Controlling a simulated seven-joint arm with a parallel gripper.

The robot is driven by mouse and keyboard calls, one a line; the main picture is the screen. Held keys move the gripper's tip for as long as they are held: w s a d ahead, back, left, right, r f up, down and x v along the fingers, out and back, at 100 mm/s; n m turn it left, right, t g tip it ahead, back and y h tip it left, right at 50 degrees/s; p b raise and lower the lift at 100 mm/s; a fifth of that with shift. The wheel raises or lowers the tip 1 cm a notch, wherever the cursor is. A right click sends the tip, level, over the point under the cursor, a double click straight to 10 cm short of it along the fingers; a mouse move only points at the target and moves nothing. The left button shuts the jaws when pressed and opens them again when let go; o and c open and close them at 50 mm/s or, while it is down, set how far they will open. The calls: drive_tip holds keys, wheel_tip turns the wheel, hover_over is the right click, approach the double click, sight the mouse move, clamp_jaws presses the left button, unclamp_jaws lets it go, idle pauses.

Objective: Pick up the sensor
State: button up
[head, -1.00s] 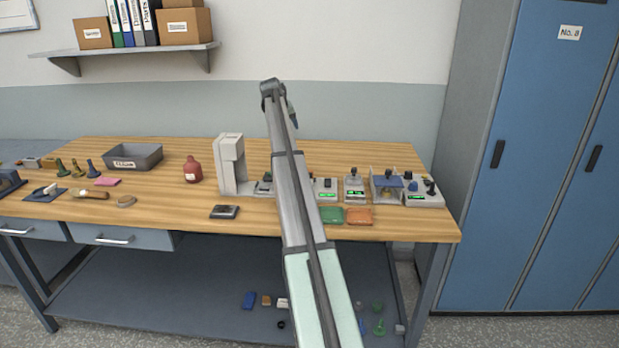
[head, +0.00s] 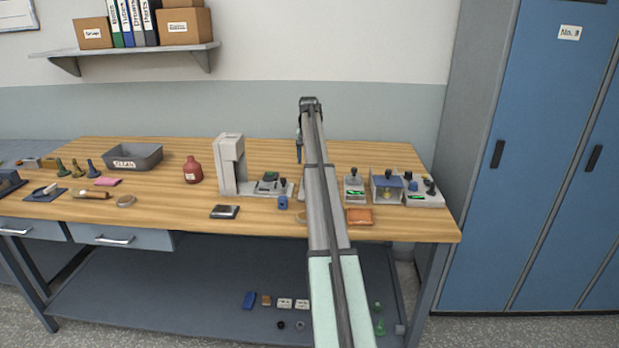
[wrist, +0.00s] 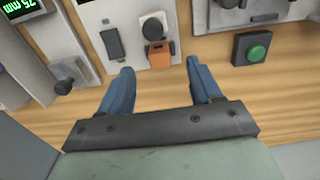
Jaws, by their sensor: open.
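No part is clearly marked as the sensor, and I cannot tell which one it is. A small orange block (wrist: 158,55) sits on the edge of a pale device panel (wrist: 140,30) in the wrist view, against a round grey knob. My gripper (wrist: 160,67) is open and empty, its blue fingers pointing toward that panel, with the orange block between the fingertip lines. In the head view my gripper (head: 299,150) hangs over the back of the bench, right of the white press (head: 231,165). My arm hides part of the device row there.
Instruments with green displays (head: 355,190) stand right of my arm. A small blue block (head: 283,202), an orange pad (head: 360,216) and a dark flat box (head: 225,212) lie near the front. A red bottle (head: 193,170) and grey bin (head: 133,157) stand left. A green button box (wrist: 254,48) shows in the wrist view.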

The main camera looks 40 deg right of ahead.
drive_tip(key=shift+d+f, duration=0.15)
drive_tip(key=shift+f, duration=1.7)
drive_tip(key=shift+d+f, duration=0.1)
drive_tip(key=shift+f, duration=1.75)
drive_tip(key=shift+c, duration=0.3)
drive_tip(key=c, duration=1.1)
drive_tip(key=shift+r, duration=0.1)
